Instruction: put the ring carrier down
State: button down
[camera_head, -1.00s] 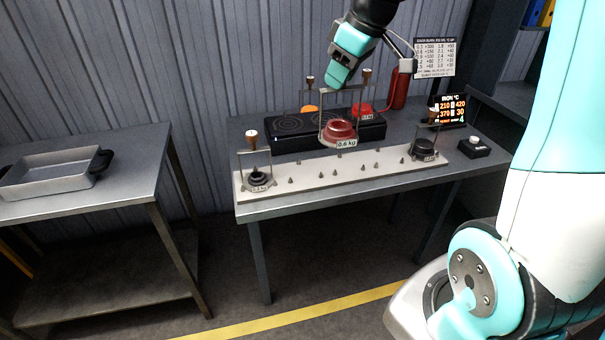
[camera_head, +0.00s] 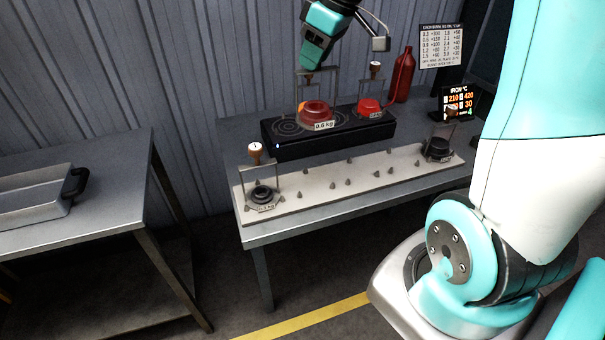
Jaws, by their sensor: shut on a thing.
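My gripper (camera_head: 307,68) is at the upper middle and is shut on the ring carrier (camera_head: 315,113), a wire frame with a red ring and a 0.6 kg label. The carrier hangs upright over the black hob (camera_head: 290,145); whether its base touches the hob I cannot tell. An orange thing behind it is mostly hidden. Another carrier with a red ring (camera_head: 369,106) stands on the hob to the right.
A pale pegged board (camera_head: 320,190) lies along the bench front, with a dark-ringed carrier at its left end (camera_head: 262,196) and another at its right (camera_head: 438,148). A red bottle (camera_head: 401,75) stands at the back. The board's middle is free.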

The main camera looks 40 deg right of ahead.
jog(key=shift+w+f, duration=0.25)
notch_tip(320, 180, down, 19)
jog(key=p, duration=0.1)
jog(key=shift+f+p, duration=0.2)
jog(key=shift+p, duration=0.2)
jog(key=shift+f, duration=0.15)
jog(key=c, duration=0.8)
grip_release()
